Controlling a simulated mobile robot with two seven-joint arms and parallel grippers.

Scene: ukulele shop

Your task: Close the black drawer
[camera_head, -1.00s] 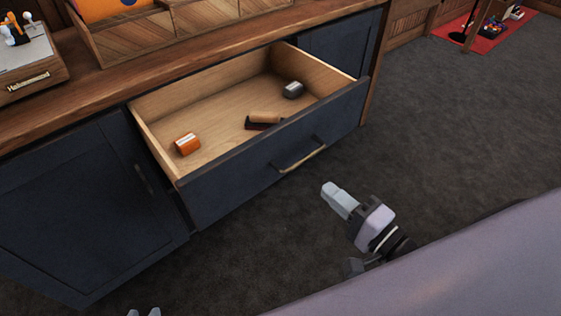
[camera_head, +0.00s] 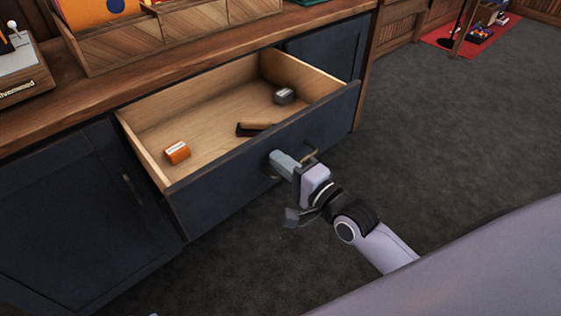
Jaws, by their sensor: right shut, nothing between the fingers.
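The black drawer (camera_head: 225,193) stands pulled out of the dark cabinet, its pale wooden inside open to view. An orange box (camera_head: 177,152), a brown and black brush-like item (camera_head: 254,129) and a dark grey item (camera_head: 284,96) lie in it. My right gripper (camera_head: 277,160) is shut and empty, its fingertips at the drawer's front beside the brass-coloured handle (camera_head: 309,156). The gripper hides part of the handle. I cannot tell whether the fingertips touch the front.
The wooden counter top (camera_head: 60,107) runs above the drawer and carries a wooden organizer (camera_head: 130,45). A closed cabinet door (camera_head: 75,210) is left of the drawer. Dark carpet (camera_head: 450,120) lies open on the right. A red mat (camera_head: 470,40) is farther back.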

